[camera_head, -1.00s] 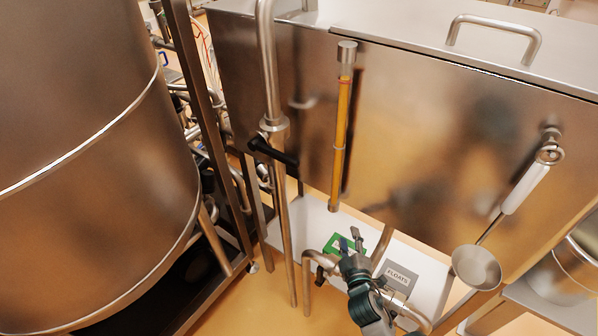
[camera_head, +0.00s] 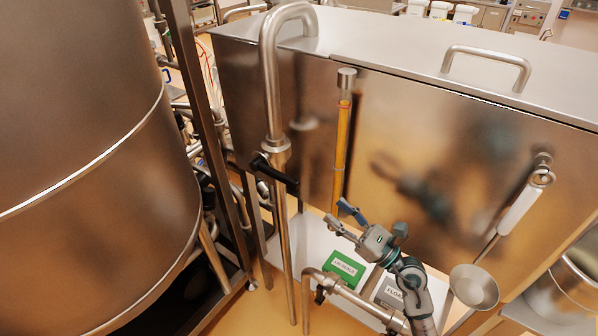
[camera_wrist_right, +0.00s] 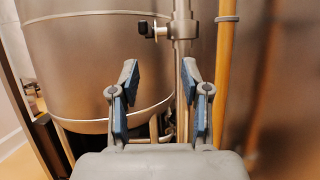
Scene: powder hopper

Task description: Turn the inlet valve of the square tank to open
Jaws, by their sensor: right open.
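The square tank (camera_head: 400,130) is a large steel box filling the right half of the head view. A steel pipe (camera_head: 271,90) bends over its top edge and runs down its front left. On this pipe sits a valve with a black handle (camera_head: 275,174), which slants down to the right; in the right wrist view the black handle (camera_wrist_right: 145,29) is ahead, above the fingers. My right gripper (camera_head: 338,217) is open and empty, below and to the right of the handle, apart from it. Its blue-padded fingers (camera_wrist_right: 160,100) show in the wrist view. My left gripper is not in view.
A yellow sight tube (camera_head: 342,140) stands on the tank front, right of the pipe. A ladle (camera_head: 474,287) hangs at the right. Green (camera_head: 345,267) and grey (camera_head: 390,293) boxes lie on a white shelf below. A round tank (camera_head: 90,170) stands at the left.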

